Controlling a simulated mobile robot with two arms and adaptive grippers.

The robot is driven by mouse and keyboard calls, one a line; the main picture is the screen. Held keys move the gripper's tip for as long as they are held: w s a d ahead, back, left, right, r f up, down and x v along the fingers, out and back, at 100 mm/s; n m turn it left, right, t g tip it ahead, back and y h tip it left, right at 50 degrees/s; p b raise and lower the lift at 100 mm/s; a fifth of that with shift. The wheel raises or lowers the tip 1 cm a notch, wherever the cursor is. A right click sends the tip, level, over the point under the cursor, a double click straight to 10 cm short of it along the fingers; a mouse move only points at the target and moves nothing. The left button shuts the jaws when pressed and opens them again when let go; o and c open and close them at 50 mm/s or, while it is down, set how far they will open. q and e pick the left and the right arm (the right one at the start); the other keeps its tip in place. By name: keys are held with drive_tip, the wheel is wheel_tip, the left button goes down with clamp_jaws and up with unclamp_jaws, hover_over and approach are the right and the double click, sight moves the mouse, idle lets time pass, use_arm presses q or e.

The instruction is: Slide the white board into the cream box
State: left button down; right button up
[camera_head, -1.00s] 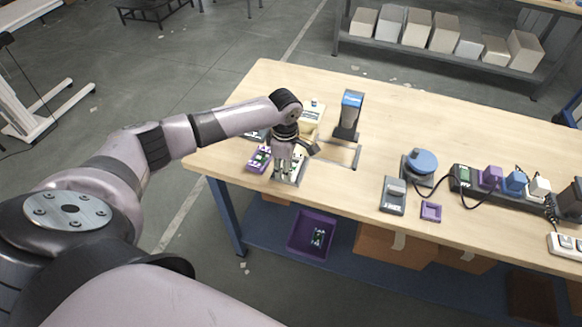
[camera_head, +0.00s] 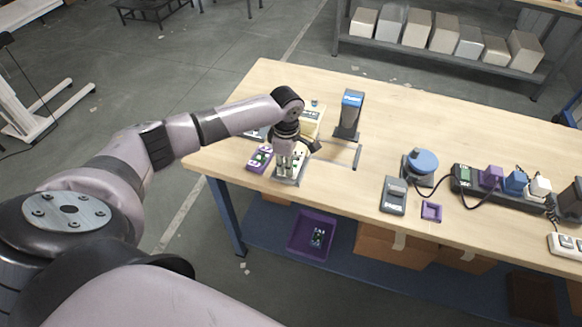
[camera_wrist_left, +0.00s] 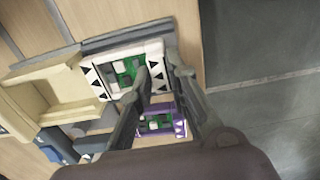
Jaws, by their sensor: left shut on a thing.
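The white board (camera_wrist_left: 125,72), with green and grey parts and black triangles along its ends, shows in the wrist view. My left gripper (camera_wrist_left: 157,66) is shut on its right end, one finger on each side of that end. The cream box (camera_wrist_left: 48,95) is left of the board, close to the board's left end; it also shows in the head view (camera_head: 311,116) behind the gripper. In the head view my left gripper (camera_head: 287,172) points down over a grey holder (camera_head: 292,181) and hides most of the board. My right gripper is not in view.
A purple board (camera_head: 260,159) lies just left of the gripper. A blue-topped dark stand (camera_head: 349,115) and a thin grey frame (camera_head: 343,153) are to the right. Farther right are a grey device (camera_head: 394,196) and a blue round device (camera_head: 422,162).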

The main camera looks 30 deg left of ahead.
sight(295, 154)
use_arm(q)
drive_tip(key=shift+w+a+b, duration=0.2)
drive_tip(key=shift+w+b, duration=0.1)
drive_tip(key=shift+w, duration=0.65)
drive_tip(key=shift+w+a+b, duration=0.15)
drive_tip(key=shift+w+b, duration=0.2)
drive_tip(key=shift+w, duration=0.3)
drive_tip(key=shift+w+a+b, duration=0.15)
drive_tip(key=shift+w+b, duration=0.15)
drive_tip(key=shift+w, duration=0.35)
drive_tip(key=shift+w+a+b, duration=0.15)
drive_tip(key=shift+w+b, duration=0.3)
drive_tip(key=shift+w, duration=0.2)
drive_tip(key=shift+w+a+b, duration=0.15)
drive_tip(key=shift+w+b, duration=0.3)
drive_tip(key=shift+w, duration=0.15)
drive_tip(key=shift+w+a+b, duration=0.15)
drive_tip(key=shift+w+b, duration=0.4)
drive_tip(key=shift+w+a+b, duration=0.15)
drive_tip(key=shift+w+b, duration=0.35)
drive_tip(key=shift+w, duration=0.05)
drive_tip(key=c, duration=1.6)
unclamp_jaws()
drive_tip(key=shift+r+p, duration=0.1)
drive_tip(key=shift+p, duration=0.2)
